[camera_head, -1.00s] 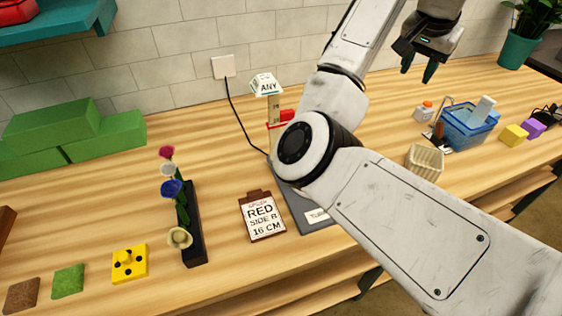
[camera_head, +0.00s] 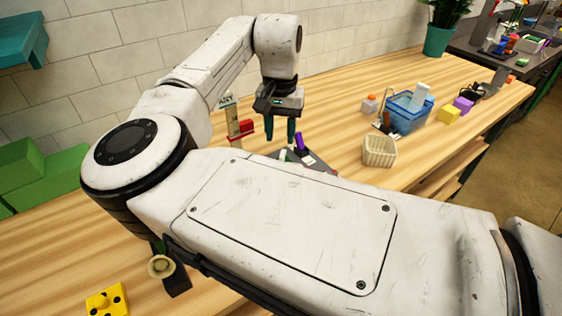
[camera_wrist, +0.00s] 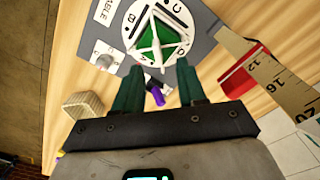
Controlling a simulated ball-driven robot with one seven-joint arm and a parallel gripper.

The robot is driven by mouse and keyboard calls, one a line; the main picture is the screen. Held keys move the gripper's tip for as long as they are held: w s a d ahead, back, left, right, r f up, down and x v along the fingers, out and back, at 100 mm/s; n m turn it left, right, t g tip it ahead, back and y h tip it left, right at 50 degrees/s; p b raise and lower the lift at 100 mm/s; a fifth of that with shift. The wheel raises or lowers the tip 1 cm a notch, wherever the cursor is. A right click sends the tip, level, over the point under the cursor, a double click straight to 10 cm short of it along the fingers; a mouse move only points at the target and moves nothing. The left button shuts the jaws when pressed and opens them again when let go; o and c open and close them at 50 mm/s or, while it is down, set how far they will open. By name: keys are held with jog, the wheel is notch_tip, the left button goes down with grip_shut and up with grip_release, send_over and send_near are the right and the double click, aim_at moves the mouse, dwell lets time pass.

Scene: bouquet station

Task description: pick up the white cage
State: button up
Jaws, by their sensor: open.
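The white cage (camera_head: 379,151) looks like an off-white, open-topped basket with ribbed sides. It stands upright on the wooden table, right of my gripper and in front of the blue bin. In the wrist view the cage (camera_wrist: 83,104) shows at the left, outside my fingers. My gripper (camera_head: 281,138) hangs with its two green fingers pointing down, apart from the cage. A white lettered disc (camera_wrist: 137,42) with a green, white-edged piece lies beyond the fingertips.
A blue bin (camera_head: 408,118) stands behind the cage, with yellow (camera_head: 448,115) and purple (camera_head: 464,104) blocks to its right. A red piece (camera_wrist: 237,82) and a ruler (camera_wrist: 284,84) stand right of my fingers.

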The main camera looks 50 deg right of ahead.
aim_at(282, 153)
jog(key=shift+s+d+f+p, duration=0.1)
jog(key=shift+f+p, duration=0.2)
jog(key=shift+f, duration=0.95)
jog(key=shift+s+d+f+p, duration=0.1)
jog(key=shift+f+p, duration=0.2)
jog(key=shift+f, duration=0.95)
grip_shut()
